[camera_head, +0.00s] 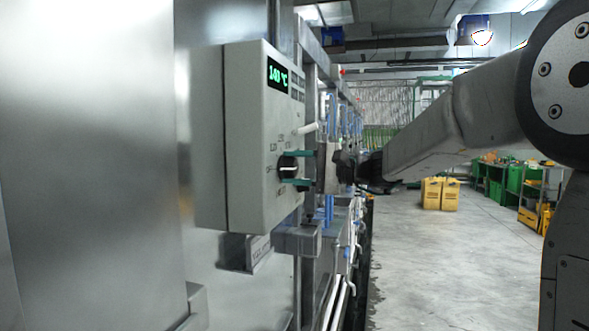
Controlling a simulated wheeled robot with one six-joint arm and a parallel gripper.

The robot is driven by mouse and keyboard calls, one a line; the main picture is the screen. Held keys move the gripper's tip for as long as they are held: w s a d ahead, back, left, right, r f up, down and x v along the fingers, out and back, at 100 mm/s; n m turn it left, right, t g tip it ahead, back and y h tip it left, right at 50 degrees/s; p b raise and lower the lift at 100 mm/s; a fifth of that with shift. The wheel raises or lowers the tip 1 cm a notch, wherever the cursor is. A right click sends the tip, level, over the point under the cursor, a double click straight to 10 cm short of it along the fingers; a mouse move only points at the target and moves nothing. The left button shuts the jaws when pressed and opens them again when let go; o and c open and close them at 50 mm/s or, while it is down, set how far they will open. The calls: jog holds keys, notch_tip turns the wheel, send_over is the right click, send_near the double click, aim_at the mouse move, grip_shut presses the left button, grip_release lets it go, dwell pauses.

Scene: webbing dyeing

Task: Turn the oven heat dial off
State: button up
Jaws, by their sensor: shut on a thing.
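The oven heat dial (286,169) is a black round knob with a light pointer line, on the face of a grey control box (250,120). Small labels ring the dial, most too small to read. A green display (278,75) above it reads about 140 °C. My gripper (296,169) comes in from the right, with one green-tipped finger above the dial and one below. It is shut on the dial. The pointer line lies roughly level. Part of the dial's right side and some labels are hidden behind the fingers.
A large steel panel (90,160) fills the left. Pipes and blue fittings (328,210) run behind the box. Yellow crates (440,193) stand on the floor further back. The concrete floor (450,270) at right is clear.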

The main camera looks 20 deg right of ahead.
jog(key=o, duration=1)
jog(key=shift+d, duration=0.1)
jog(key=v, duration=0.7)
jog(key=shift+s+d, duration=0.25)
